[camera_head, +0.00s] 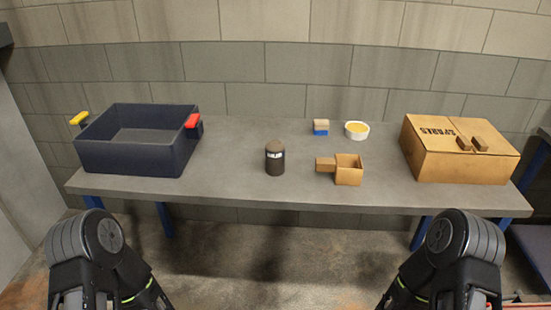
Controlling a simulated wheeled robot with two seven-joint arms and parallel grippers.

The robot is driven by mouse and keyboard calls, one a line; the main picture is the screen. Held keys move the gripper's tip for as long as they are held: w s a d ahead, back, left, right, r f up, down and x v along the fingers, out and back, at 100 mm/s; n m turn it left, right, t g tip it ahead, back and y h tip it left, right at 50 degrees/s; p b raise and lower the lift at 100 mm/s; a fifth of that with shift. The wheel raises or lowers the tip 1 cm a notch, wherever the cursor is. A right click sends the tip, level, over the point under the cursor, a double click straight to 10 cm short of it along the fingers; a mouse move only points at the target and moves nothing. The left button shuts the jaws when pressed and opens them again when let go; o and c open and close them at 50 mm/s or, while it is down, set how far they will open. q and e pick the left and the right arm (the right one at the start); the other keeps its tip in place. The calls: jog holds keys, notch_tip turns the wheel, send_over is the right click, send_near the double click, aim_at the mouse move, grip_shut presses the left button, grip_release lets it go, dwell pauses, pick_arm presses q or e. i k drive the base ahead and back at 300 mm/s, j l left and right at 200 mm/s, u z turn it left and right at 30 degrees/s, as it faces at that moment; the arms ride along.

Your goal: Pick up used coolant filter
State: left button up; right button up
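A dark cylinder with a brownish domed top and a small pale label (275,160) stands upright near the middle of the grey table. It looks like the coolant filter; its label is too small to read. Nothing touches it. My two arms show only as dark links at the bottom left and bottom right, in front of the table and well apart from the cylinder. Neither gripper's fingers show.
On the grey table (230,190) stand an empty dark crate (125,165) with yellow and red handles, a small wooden box with a side block (349,176), a blue-and-tan block (321,127), a round yellow-filled dish (357,130) and a closed wooden "SPARES" box (460,170).

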aim_at(274, 149)
jog(key=i+l, duration=0.7)
jog(key=l, duration=0.2)
jog(key=u, duration=1.3)
